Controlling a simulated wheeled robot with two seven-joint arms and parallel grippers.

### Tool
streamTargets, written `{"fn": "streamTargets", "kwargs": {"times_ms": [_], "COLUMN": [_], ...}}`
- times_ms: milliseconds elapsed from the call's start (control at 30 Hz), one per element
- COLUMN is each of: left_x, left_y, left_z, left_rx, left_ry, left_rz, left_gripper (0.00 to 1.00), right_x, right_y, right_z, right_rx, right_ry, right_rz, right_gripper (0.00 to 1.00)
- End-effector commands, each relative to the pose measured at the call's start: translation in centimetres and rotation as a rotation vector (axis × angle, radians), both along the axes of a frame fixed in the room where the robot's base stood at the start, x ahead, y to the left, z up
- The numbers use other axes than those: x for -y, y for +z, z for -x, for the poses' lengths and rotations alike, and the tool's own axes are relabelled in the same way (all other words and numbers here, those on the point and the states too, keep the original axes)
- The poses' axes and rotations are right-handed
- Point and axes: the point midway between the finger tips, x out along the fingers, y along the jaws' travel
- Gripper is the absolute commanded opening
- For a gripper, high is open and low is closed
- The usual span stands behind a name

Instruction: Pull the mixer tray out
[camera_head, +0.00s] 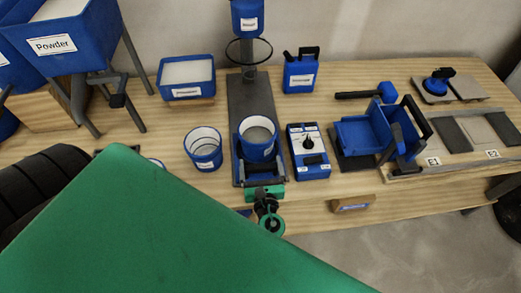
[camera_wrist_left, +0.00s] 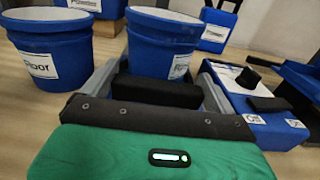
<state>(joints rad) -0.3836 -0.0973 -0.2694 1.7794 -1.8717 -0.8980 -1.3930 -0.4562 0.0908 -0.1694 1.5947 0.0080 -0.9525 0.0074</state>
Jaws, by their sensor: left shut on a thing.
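The mixer tray (camera_head: 240,170) is at the front of the dark mixer base and carries a blue bucket (camera_head: 257,139). The same bucket shows in the left wrist view (camera_wrist_left: 160,42), behind a black handle bar (camera_wrist_left: 158,91) with grey tray sides beside it. The mixer's blue head (camera_head: 249,17) and its ring (camera_head: 248,52) are behind the bucket. My left gripper (camera_head: 264,192) is at the tray's front edge, shut on the tray handle. Its green body fills the bottom of the wrist view. The handle is partly hidden by the gripper. My right gripper is not seen.
A blue bucket (camera_head: 203,148) stands close to the tray's left. A blue control box (camera_head: 308,152) with a dial stands close to its right. A wooden table (camera_head: 230,205) carries everything, and its front edge lies near the gripper. My green arm link covers the foreground.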

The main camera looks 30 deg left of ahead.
Motion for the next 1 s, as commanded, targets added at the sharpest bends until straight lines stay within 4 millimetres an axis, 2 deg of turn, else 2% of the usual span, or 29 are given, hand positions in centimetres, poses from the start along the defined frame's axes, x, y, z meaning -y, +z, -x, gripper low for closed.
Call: {"fn": "streamTargets", "kwargs": {"times_ms": [133, 167, 200, 433, 567, 700, 1000], "left_x": [0.0, 0.0, 0.0, 0.0, 0.6, 2.1, 6.2], "left_y": [0.0, 0.0, 0.0, 0.0, -0.1, -0.2, -0.2], "left_z": [0.0, 0.0, 0.0, 0.0, 0.8, 2.8, 8.2], "left_rx": [-0.001, -0.001, -0.001, -0.001, -0.001, -0.003, -0.004], "left_ry": [-0.001, -0.001, -0.001, -0.001, 0.000, -0.001, -0.002], "left_rz": [0.000, 0.000, 0.000, -0.001, 0.000, 0.001, 0.001], "left_gripper": [0.50, 0.93, 1.00, 1.00, 1.00, 1.00, 1.00], "right_x": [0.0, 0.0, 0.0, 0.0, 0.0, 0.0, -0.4], "right_y": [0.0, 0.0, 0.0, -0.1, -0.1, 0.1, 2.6], "right_z": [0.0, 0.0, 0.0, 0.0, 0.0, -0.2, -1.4], "right_rx": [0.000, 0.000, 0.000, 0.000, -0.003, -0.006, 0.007], "right_ry": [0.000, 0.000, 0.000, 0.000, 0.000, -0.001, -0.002], "right_rz": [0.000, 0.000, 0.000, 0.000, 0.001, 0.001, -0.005], "right_gripper": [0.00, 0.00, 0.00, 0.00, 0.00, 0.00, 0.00]}}
